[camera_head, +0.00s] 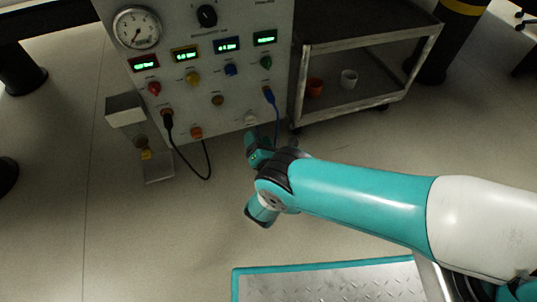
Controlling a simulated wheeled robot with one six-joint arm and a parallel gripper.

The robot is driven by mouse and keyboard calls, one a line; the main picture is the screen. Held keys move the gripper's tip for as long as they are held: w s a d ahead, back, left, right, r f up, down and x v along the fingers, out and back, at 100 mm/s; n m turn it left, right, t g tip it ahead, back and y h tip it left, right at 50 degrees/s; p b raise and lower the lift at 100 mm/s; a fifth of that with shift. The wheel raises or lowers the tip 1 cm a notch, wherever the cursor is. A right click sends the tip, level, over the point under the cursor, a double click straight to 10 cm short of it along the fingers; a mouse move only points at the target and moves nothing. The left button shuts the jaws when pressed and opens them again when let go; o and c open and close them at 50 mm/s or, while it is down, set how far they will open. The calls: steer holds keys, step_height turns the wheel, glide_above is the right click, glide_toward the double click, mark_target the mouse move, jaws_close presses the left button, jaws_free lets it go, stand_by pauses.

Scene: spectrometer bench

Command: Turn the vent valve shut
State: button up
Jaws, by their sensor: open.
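A small fitting with a yellow part (146,154), which looks like the vent valve, sits under a grey box on the left of the instrument panel. It is small and dark, and I cannot tell its handle position. My gripper (253,143) is at the end of my teal arm, in front of the panel's lower right edge. It is open, with nothing seen in it, and its fingertips are hard to make out. It is well to the right of the yellow fitting and apart from it.
The panel (232,85) carries a round gauge (137,28), a black knob (207,15), green displays and coloured plugs. A black cable (207,160) and a blue cable (276,115) hang from it. A shelf cart (345,105) with two cups stands right. Floor at left front is clear.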

steer(key=p+v, duration=0.9)
steer(key=shift+s+d, duration=0.15)
steer(key=shift+s, duration=0.2)
